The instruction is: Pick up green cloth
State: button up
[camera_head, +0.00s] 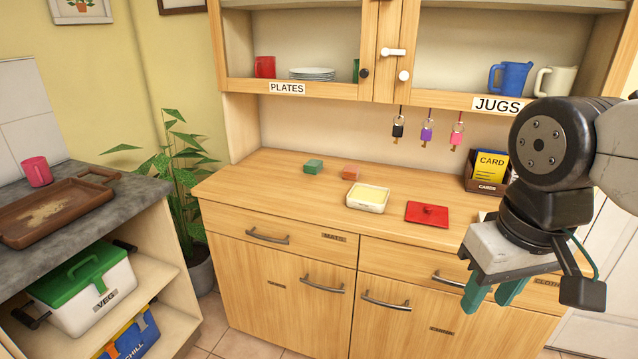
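I see no green cloth that I can make out in the head view. A small green block (314,166) lies on the wooden counter, but it looks like a solid block rather than a cloth. My gripper (492,296) hangs at the right, in front of the cabinet's right drawer, pointing down. Its two teal fingers are apart with nothing visible between them. The right drawer (400,260) is closed and partly hidden by my gripper; its label at the right is hard to read.
The wooden counter (262,185) holds an orange block (350,173), a butter dish (367,197), a red lid (428,213) and a card box (489,175). A closed left drawer (285,236) is labelled. A grey worktop with a brown tray (50,212) stands left.

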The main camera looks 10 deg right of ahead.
aim_at(313, 166)
jog(key=z, duration=0.1)
jog(key=k, duration=0.4)
jog(key=u, duration=1.25)
jog(key=i, duration=0.85)
jog(key=u, duration=0.55)
jog(key=i, duration=0.9)
jog(key=z, duration=0.55)
jog(key=i, duration=0.65)
jog(key=z, duration=1.2)
jog(key=i, duration=0.45)
jog(key=z, duration=0.4)
